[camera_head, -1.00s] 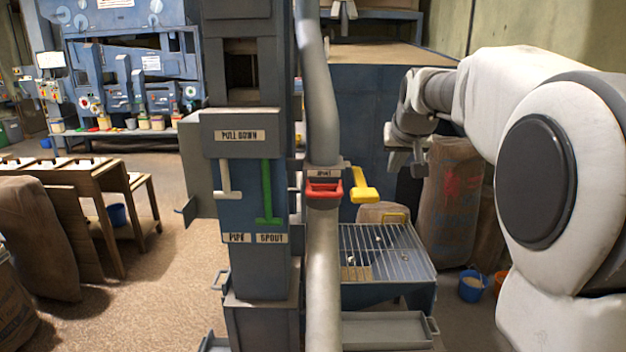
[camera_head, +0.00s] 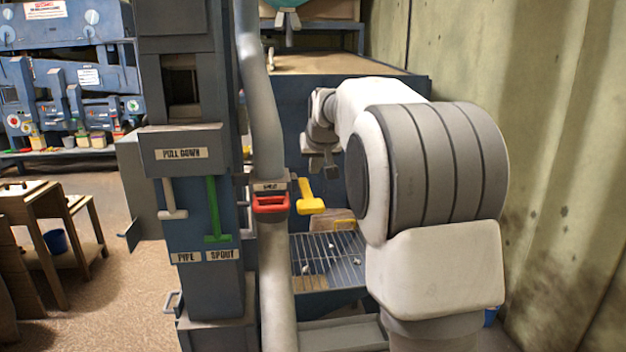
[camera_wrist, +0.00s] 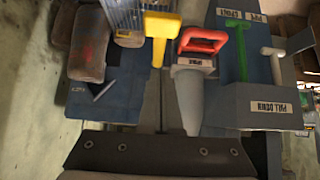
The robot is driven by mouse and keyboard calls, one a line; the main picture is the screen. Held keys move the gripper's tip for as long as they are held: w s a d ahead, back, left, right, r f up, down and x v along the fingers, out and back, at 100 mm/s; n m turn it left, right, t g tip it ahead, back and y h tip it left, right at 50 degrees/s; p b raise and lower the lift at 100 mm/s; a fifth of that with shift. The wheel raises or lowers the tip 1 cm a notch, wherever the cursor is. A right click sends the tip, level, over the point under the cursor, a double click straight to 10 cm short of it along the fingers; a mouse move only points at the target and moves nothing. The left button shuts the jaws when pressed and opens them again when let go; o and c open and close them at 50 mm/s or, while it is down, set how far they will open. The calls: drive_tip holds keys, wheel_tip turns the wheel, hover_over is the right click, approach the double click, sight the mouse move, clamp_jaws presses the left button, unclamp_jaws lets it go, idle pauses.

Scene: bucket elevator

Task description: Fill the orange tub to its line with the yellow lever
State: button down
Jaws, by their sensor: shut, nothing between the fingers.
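The yellow lever (camera_head: 311,197) sticks out to the right of the grey pipe, beside the red handle (camera_head: 270,204). In the wrist view the yellow lever (camera_wrist: 159,38) hangs in the upper middle, with the red handle (camera_wrist: 203,42) to its right. My gripper (camera_head: 325,165) is shut and empty. In the head view it appears just above and right of the yellow lever, with a gap between them. Its distance in depth is hard to tell. The orange tub is not visible now; my arm covers the floor at the lower right.
A green handle (camera_head: 213,210) and a pale handle (camera_head: 172,200) hang on the elevator column under a PULL DOWN label (camera_head: 185,153). A metal grate (camera_head: 328,262) lies below the yellow lever. A corrugated wall (camera_head: 560,150) stands close on the right.

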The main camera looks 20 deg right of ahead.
sight(310, 201)
drive_tip(key=p+x, duration=0.1)
drive_tip(key=x, duration=0.7)
drive_tip(key=f, duration=0.3)
drive_tip(key=shift+w+d+f+p, duration=0.1)
drive_tip(key=shift+w+f+p, duration=0.1)
drive_tip(key=shift+w+p, duration=0.15)
drive_tip(key=shift+f, duration=0.6)
drive_tip(key=shift+f, duration=0.1)
